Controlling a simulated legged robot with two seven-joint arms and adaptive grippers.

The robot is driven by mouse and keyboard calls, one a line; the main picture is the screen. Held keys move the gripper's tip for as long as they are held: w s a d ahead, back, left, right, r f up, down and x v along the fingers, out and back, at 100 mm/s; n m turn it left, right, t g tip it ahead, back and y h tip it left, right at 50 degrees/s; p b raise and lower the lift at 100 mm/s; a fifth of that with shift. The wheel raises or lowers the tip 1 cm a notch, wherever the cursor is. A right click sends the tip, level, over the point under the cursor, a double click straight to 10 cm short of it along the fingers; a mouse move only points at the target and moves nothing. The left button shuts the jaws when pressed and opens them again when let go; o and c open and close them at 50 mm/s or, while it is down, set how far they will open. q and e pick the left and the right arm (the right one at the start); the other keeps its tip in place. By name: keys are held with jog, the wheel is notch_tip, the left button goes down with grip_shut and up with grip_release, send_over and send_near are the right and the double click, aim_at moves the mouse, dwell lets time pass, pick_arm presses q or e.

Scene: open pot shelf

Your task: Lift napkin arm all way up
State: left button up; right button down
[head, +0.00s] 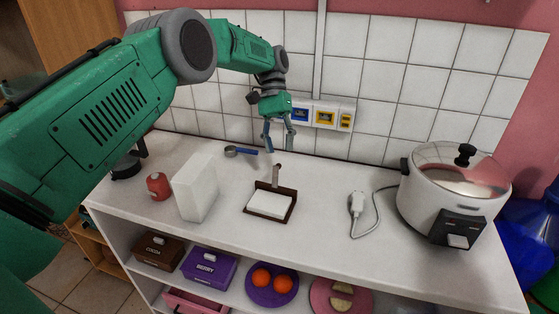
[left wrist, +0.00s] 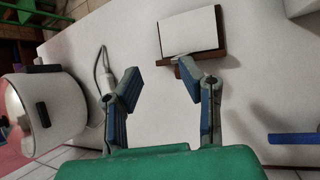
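The napkin holder (head: 290,208) is a dark brown tray with a stack of white napkins (head: 268,203), in the middle of the counter. Its napkin arm (head: 276,177) stands up at the back edge, raised off the napkins. My left gripper (head: 279,149) is open and empty, just above and behind the arm's top, with fingers pointing down. In the left wrist view, the holder (left wrist: 224,48) is beyond my open fingers (left wrist: 160,82). The right fingertip overlaps the holder's near edge there, partly hiding the arm; I cannot tell whether they touch. My right gripper is not in view.
A white box (head: 194,187) and a red jar (head: 158,186) stand left of the holder. A blue-handled scoop (head: 240,151) lies behind. A corded white device (head: 356,204) and a rice cooker (head: 450,195) are right. The tiled wall (head: 380,95) rises close behind my gripper.

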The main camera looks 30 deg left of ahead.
aim_at(279, 164)
pick_arm(q)
jog(key=shift+r, duration=1.5)
